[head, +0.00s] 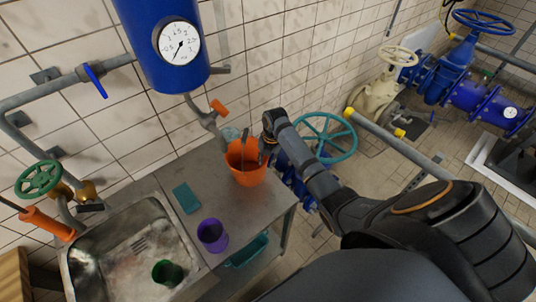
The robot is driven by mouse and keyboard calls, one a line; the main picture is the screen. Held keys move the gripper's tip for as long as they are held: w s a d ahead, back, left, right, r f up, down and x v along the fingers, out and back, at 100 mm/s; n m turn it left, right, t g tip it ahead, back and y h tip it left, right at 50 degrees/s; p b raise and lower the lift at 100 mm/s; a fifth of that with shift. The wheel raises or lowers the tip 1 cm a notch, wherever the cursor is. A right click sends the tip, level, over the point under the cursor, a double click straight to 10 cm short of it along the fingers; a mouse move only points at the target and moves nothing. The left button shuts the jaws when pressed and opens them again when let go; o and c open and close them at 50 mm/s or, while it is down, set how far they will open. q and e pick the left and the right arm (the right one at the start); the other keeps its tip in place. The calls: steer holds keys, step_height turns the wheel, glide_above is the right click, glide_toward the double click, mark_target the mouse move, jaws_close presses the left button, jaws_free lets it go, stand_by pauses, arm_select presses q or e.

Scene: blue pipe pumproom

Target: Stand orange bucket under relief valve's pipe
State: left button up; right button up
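The orange bucket (247,175) stands upright on the steel counter, right of centre on its top. My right gripper (262,148) is at the bucket's far-right rim, with dark finger parts over or inside its mouth. Whether the fingers are closed on the rim is too small to tell. A valve with an orange handle (219,108) hangs on a short pipe below the blue tank (163,65), behind and left of the bucket; it looks like the relief valve. The bucket is apart from it, nearer and to the right. My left gripper is not in view.
A teal cloth or sponge (186,198) and a purple cup (212,235) are on the counter (225,203). A green cup (167,272) is in the sink (110,255). A teal handwheel (325,138) stands beyond my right arm.

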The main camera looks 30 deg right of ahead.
step_height(320, 180, up, 11)
steer(key=s+b, duration=0.1)
steer(key=b, duration=0.1)
steer(key=shift+d+b, duration=0.35)
steer(key=shift+d, duration=0.1)
steer(key=shift+f, duration=0.1)
steer(key=shift+s+f, duration=0.1)
